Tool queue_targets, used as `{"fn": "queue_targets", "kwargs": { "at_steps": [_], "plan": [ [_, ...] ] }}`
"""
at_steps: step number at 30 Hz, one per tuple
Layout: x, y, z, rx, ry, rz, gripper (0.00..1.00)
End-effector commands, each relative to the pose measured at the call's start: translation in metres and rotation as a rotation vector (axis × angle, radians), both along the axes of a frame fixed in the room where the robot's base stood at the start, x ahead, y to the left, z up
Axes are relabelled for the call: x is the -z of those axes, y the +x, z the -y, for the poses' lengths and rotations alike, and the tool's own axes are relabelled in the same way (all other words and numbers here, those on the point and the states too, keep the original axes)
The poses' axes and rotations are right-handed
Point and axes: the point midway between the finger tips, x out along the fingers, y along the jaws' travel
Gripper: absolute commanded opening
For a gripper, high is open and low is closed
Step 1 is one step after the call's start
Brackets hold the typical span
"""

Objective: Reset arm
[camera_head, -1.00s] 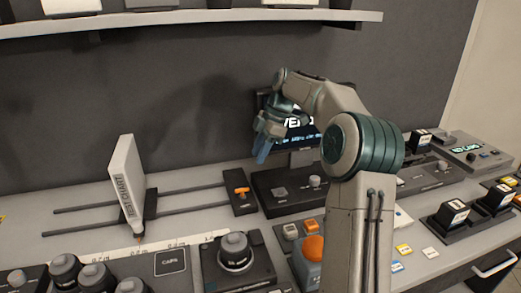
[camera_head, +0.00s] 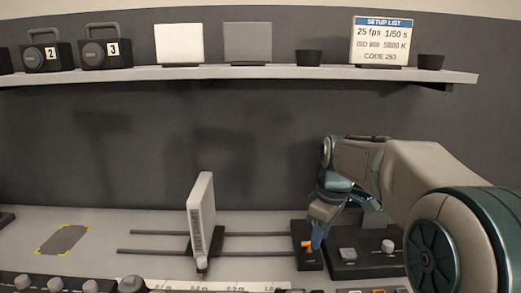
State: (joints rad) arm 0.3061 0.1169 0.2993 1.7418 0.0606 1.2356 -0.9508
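My gripper (camera_head: 318,238) hangs at the end of my arm, right of centre, fingers pointing down. Its fingertips show in front of or just over the small black block with the orange lever (camera_head: 307,246). I cannot tell whether they touch it. The fingers are seen edge-on, so their opening does not show. My arm reaches in from the right edge and hides part of the desk and a screen behind it.
A white chart panel (camera_head: 201,212) stands upright on two dark rails (camera_head: 150,235). A grey pad with yellow corners (camera_head: 63,239) lies at left. Above runs a shelf (camera_head: 240,73) with numbered cases (camera_head: 106,47), white and grey cards, and a setup list (camera_head: 380,40). The wall between is clear.

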Motion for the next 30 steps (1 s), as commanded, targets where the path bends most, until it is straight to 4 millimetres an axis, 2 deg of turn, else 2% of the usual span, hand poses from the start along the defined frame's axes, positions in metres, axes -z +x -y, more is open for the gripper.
{"fn": "queue_targets", "kwargs": {
  "at_steps": [1,8,15,18,24,30],
  "plan": [
    [-0.001,-0.017,-0.003,0.06,-0.018,0.008,0.33],
    [0.009,-0.086,-0.004,0.383,-0.051,0.057,0.33],
    [0.033,-0.156,0.0,0.708,-0.012,0.114,0.33],
    [0.044,-0.178,0.002,0.813,0.015,0.128,0.33],
    [0.058,-0.2,0.004,0.928,0.052,0.139,0.33],
    [0.06,-0.203,0.004,0.944,0.056,0.139,0.33]
  ]
}}
